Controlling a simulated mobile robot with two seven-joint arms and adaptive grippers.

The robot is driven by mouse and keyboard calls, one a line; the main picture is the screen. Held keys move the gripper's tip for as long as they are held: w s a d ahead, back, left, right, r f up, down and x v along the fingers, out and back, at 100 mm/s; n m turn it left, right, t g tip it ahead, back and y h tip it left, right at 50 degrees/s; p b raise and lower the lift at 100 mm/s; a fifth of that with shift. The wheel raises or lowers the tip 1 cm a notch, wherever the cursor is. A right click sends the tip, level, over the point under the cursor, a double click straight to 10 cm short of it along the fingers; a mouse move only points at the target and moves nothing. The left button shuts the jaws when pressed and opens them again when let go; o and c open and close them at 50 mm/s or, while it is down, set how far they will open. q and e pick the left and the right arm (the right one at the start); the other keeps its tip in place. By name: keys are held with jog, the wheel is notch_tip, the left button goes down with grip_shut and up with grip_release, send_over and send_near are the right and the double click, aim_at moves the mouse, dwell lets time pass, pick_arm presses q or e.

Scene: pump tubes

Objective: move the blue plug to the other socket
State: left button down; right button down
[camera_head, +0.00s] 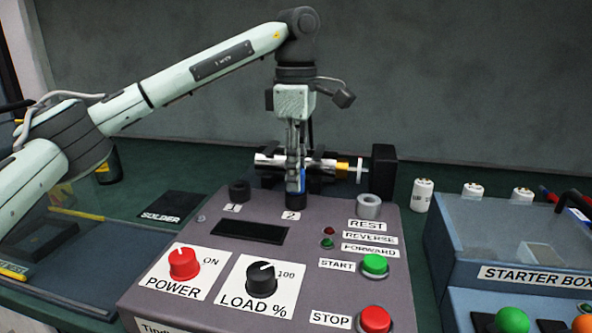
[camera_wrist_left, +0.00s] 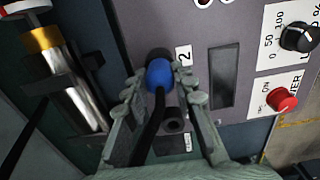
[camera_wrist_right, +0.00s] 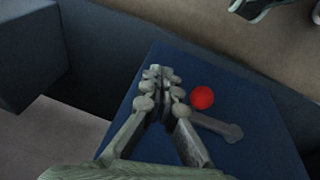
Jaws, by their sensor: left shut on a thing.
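The blue plug (camera_head: 302,179) is upright at the socket labelled 2 (camera_head: 296,200) on the grey control box. I cannot tell whether it is fully seated. My left gripper (camera_head: 296,178) points down and is shut on the plug. In the left wrist view, the blue plug (camera_wrist_left: 158,75) is between the fingers, with its black cable running back toward the camera. The socket labelled 1 (camera_head: 239,191) is empty, to the left in the head view; this socket also shows in the left wrist view (camera_wrist_left: 173,122). My right gripper (camera_wrist_right: 160,75) is shut and empty.
A silver cylinder with a gold band (camera_head: 342,165) lies in a black holder behind the sockets. A grey ring (camera_head: 369,206) stands on the box's right. A starter box (camera_head: 535,276) is at the right. A red ball (camera_wrist_right: 202,98) is beside my right gripper.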

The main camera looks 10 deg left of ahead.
pick_arm(q)
jog(key=shift+r+p, duration=0.65)
jog(key=shift+r, duration=0.05)
pick_arm(e)
jog(key=shift+r, duration=0.65)
